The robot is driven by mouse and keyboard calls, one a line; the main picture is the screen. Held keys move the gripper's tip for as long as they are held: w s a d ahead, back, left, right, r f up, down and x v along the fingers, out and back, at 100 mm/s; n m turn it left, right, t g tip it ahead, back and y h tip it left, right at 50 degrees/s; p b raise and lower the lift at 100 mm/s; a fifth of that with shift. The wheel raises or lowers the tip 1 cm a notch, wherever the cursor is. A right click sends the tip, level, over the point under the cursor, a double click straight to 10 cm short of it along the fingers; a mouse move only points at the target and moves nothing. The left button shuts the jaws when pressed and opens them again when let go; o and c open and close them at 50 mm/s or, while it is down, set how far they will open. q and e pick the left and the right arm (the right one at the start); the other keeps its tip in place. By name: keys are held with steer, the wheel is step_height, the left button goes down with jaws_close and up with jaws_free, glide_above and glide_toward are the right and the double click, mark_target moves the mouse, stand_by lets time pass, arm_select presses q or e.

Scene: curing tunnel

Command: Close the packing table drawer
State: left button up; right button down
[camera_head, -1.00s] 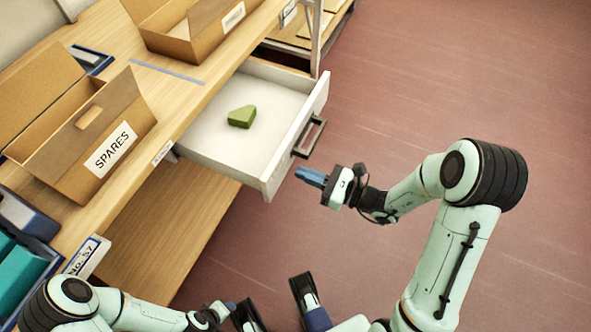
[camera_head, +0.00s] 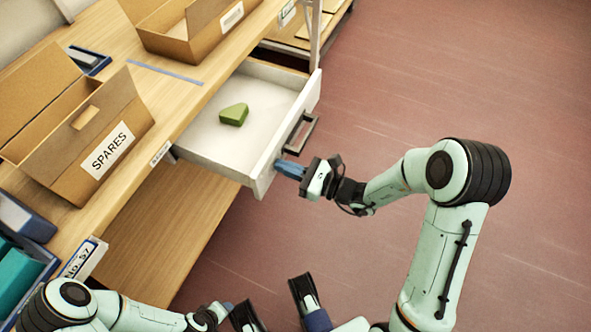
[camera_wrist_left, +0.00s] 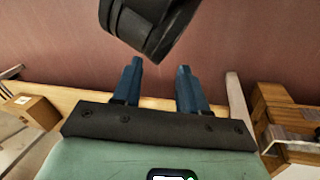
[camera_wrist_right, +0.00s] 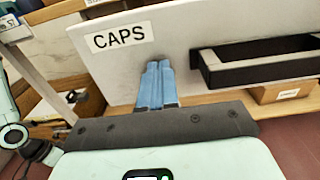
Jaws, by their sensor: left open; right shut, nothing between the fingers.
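The packing table drawer (camera_head: 222,149) is pulled out from the table and holds a green block (camera_head: 234,115). Its white front, labelled CAPS, shows in the right wrist view (camera_wrist_right: 180,45), with a dark bar handle (camera_wrist_right: 262,62) on it. The handle also shows in the head view (camera_head: 299,133). My right gripper (camera_head: 279,167) is shut and empty, its blue fingertips at the drawer front beside the handle. They look to be touching or nearly touching it.
The wooden packing table (camera_head: 190,104) carries a cardboard SPARES box (camera_head: 88,141), another cardboard box (camera_head: 196,32) and blue trays at the left. A metal post (camera_head: 315,40) stands by the drawer's far end. The red floor (camera_head: 460,80) to the right is clear.

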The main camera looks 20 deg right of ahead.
steer(key=b, duration=0.3)
glide_toward(205, 142)
steer(key=w+a+r, duration=0.1)
steer(key=w+a, duration=0.1)
steer(key=w+a+r, duration=0.2)
steer(key=shift+w+r, duration=0.1)
steer(key=shift+w, duration=0.2)
steer(key=shift+x, duration=1.2)
steer(key=shift+w+a, duration=0.45)
steer(key=shift+w, duration=0.1)
arm_select(q)
steer(key=shift+t+y, duration=0.3)
steer(key=shift+y, duration=0.1)
steer(key=f, duration=0.1)
steer(key=w+a+f, duration=0.1)
steer(key=f, duration=0.1)
steer(key=w+a+f, duration=0.1)
steer(key=shift+a+f+b, duration=0.2)
steer(key=shift+f+b, duration=0.1)
arm_select(e)
steer(key=shift+r, duration=0.3)
steer(key=shift+a, duration=0.1)
